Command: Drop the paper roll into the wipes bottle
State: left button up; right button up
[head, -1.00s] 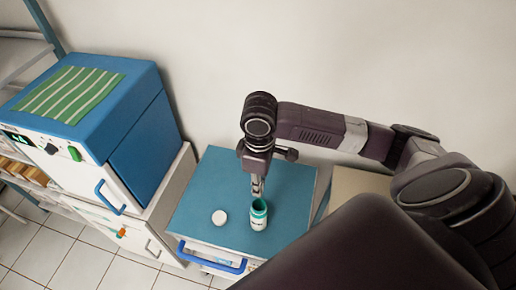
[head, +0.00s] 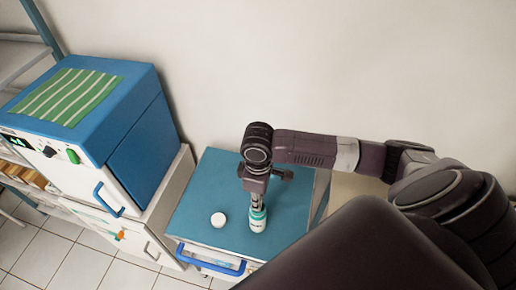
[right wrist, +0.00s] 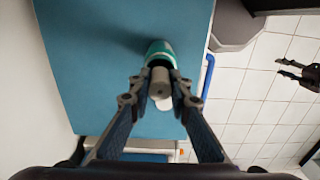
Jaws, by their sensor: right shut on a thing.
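The wipes bottle (head: 257,220), white with a green top, stands upright on the blue cart top. The green bottle top also shows in the right wrist view (right wrist: 160,48). My right gripper (right wrist: 160,92) is shut on the grey-white paper roll (right wrist: 159,80), directly above the bottle. The roll overlaps the bottle's mouth in the right wrist view; how far it is inside is hard to tell. In the head view the fingers hide most of the roll. My left gripper (right wrist: 283,68) shows small at the right of the right wrist view, its fingers apart and empty.
A round white lid (head: 218,219) lies on the cart top (head: 205,190), left of the bottle. A blue device (head: 140,130) with a green striped cloth (head: 70,97) stands on a cabinet to the left. A blue handle (head: 215,265) runs along the cart's front. The wall is behind.

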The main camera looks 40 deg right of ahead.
jog(key=o, duration=0.9)
notch_tip(320, 180, up, 7)
dwell(0.4)
dwell(0.5)
